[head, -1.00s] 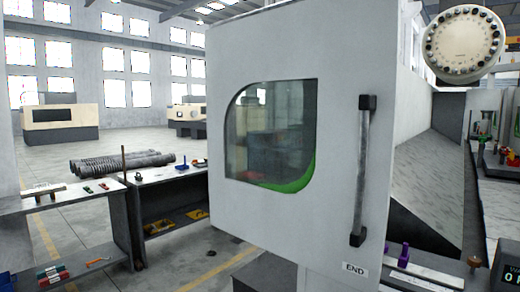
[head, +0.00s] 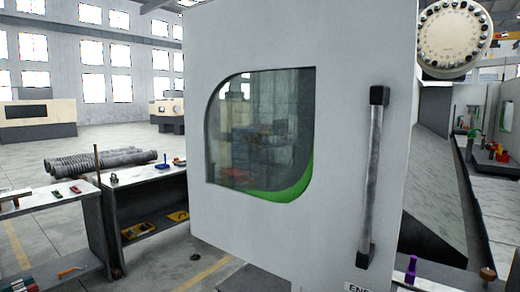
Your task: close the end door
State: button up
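The end door (head: 340,220) is a large light-grey panel that fills the middle of the head view. It stands open, swung out to the left of the machine's interior. It has a rounded window (head: 265,135) with a green lower edge. A vertical bar handle (head: 374,175) with black end mounts is near its right edge. The END label (head: 360,288) is partly cut off at the bottom of the frame. My gripper is not in view.
A round tool magazine (head: 452,38) and the machine interior (head: 490,190) show right of the door. A workbench (head: 150,195) with long rods behind it stands at left. Open floor (head: 25,160) lies beyond. A purple piece (head: 411,268) is at the lower right.

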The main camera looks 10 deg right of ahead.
aim_at(252, 70)
jog(key=k, duration=0.6)
jog(key=u, duration=0.9)
jog(key=i, duration=0.85)
jog(key=u, duration=0.95)
jog(key=i, duration=1.5)
jog(key=z, duration=0.95)
jog(key=i, duration=0.9)
jog(key=z, duration=0.75)
